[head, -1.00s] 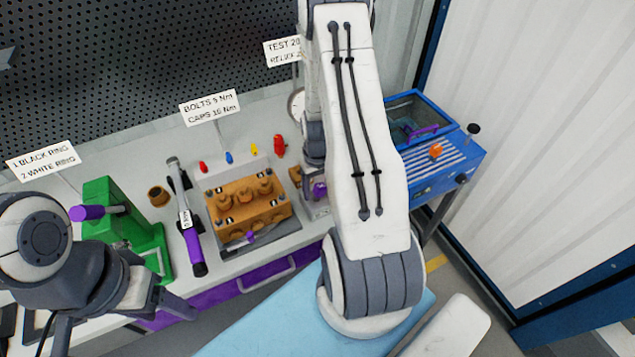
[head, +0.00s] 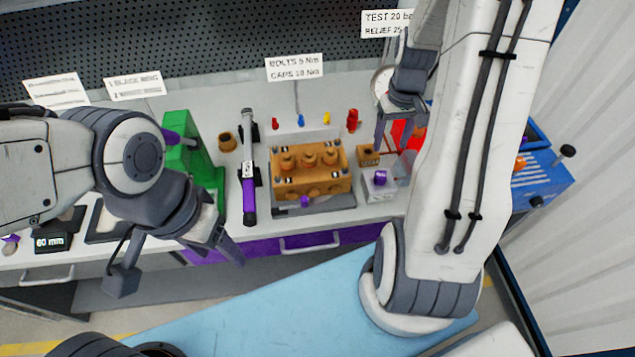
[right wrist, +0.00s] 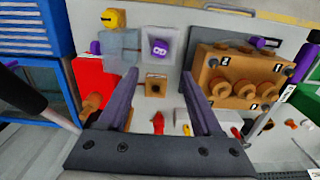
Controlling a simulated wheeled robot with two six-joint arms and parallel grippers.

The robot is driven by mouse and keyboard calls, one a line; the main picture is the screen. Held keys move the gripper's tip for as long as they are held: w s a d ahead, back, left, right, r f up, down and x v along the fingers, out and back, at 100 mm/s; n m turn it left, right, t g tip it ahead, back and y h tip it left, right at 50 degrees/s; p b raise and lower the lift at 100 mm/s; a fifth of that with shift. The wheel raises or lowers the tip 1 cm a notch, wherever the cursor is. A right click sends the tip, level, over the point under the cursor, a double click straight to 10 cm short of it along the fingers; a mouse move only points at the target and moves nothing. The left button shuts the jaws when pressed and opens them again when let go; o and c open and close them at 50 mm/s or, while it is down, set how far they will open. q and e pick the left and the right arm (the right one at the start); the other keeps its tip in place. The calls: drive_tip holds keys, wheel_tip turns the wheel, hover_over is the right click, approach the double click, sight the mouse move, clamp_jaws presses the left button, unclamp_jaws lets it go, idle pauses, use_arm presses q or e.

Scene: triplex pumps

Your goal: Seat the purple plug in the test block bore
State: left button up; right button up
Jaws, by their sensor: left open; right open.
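Which of these blocks is the test block I cannot tell. My right gripper (head: 393,142) is open and empty, above the bench near the brass block; its fingers (right wrist: 159,80) show on either side of it. My left gripper (head: 228,242) is open, before the bench's front edge.
A brass pump body (head: 311,173) sits on a grey tray, with another purple piece (head: 304,201) at its front. A purple-handled wrench (head: 249,200) and a green press (head: 198,170) stand to its left. A red object (right wrist: 92,72) and blue cabinet (right wrist: 30,45) are near my right gripper.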

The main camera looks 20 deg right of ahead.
drive_tip(key=s+a+r+n, duration=0.1)
drive_tip(key=a+r+n, duration=0.2)
drive_tip(key=a, duration=0.7)
drive_tip(key=s+a+r+n, duration=0.2)
drive_tip(key=a+r, duration=0.2)
drive_tip(key=a, duration=0.7)
drive_tip(key=s+a+r+n, duration=0.1)
drive_tip(key=s+a+n, duration=0.1)
drive_tip(key=s+a, duration=0.3)
drive_tip(key=s+a+r+n+y, duration=0.1)
drive_tip(key=s+a, duration=0.3)
drive_tip(key=s, duration=0.4)
drive_tip(key=shift+s+a+r+n, duration=0.15)
drive_tip(key=shift+a+r+n, duration=0.25)
drive_tip(key=shift+n, duration=0.5)
